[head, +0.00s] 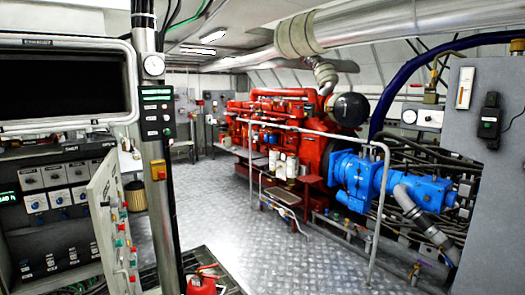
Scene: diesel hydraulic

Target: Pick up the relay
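I cannot tell for sure which thing is the relay. An open control cabinet (15,160) stands at the left, with rows of small grey and white modules (55,174) inside. Several dark modules with pale labels (50,262) sit lower in it. A small black device (490,121) with a cable is mounted on the grey panel at the right. My gripper is not in view.
The cabinet door (112,225) stands open beside a grey post (158,150). A red object (203,283), perhaps an extinguisher, is at the bottom. A red engine (290,125), blue pump (362,182) and railing (378,220) fill the right. The checker-plate floor (225,225) is clear between.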

